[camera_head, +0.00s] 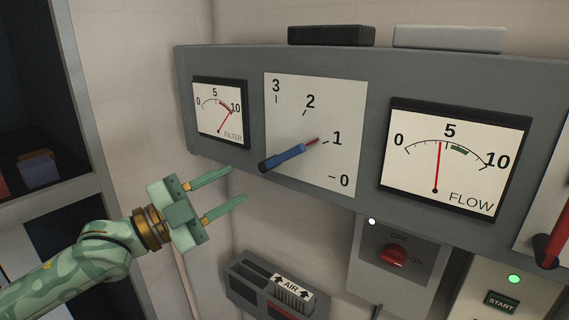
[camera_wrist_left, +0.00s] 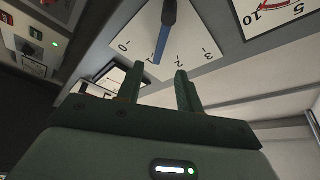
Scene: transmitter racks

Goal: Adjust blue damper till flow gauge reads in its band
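The blue damper lever (camera_head: 284,157) sits on a white dial plate (camera_head: 285,115) marked 0 to 3. Its red tip points near 1 and its blue handle sticks out to the lower left. The flow gauge (camera_head: 447,158) has its red needle a little left of 5, left of the green band, outside it. My left gripper (camera_head: 238,183) is open and empty, below and left of the handle, apart from it. In the left wrist view the handle (camera_wrist_left: 165,38) shows beyond the open fingers (camera_wrist_left: 160,70). My right gripper is not in view.
A filter gauge (camera_head: 218,112) is left of the dial. Below the panel are a red OFF/ON knob (camera_head: 392,255), an AIR unit (camera_head: 270,290) and a START button (camera_head: 501,302) with a green light. A red-handled lever (camera_head: 550,250) is at the right edge.

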